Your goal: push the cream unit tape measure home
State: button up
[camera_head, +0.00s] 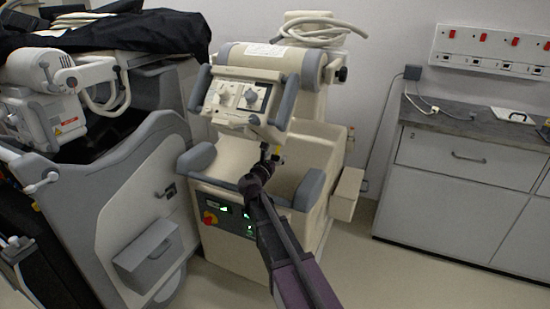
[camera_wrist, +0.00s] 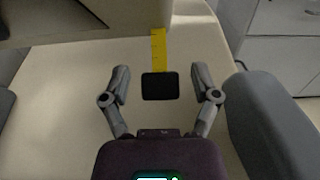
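The cream unit (camera_head: 318,148) stands in the middle of the head view, with a control panel (camera_head: 238,98) on top and grey bumpers. In the wrist view the tape measure shows as a yellow marked strip (camera_wrist: 158,50) with a black rounded block (camera_wrist: 160,86) at its near end. The strip's far end meets the edge of a cream overhang (camera_wrist: 75,22). My gripper (camera_wrist: 161,72) is open, with one finger on each side of the black block and a gap on both sides. In the head view my gripper (camera_head: 264,160) is below the control panel.
A grey bumper (camera_wrist: 268,115) lies close on the right in the wrist view. A grey and white cart (camera_head: 140,190) under a black cover (camera_head: 120,32) stands at left. A grey cabinet (camera_head: 465,185) stands at right, with bare floor (camera_head: 400,270) before it.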

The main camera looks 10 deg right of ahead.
jog(key=shift+s, duration=0.1)
jog(key=v, duration=1.2)
dwell(0.4)
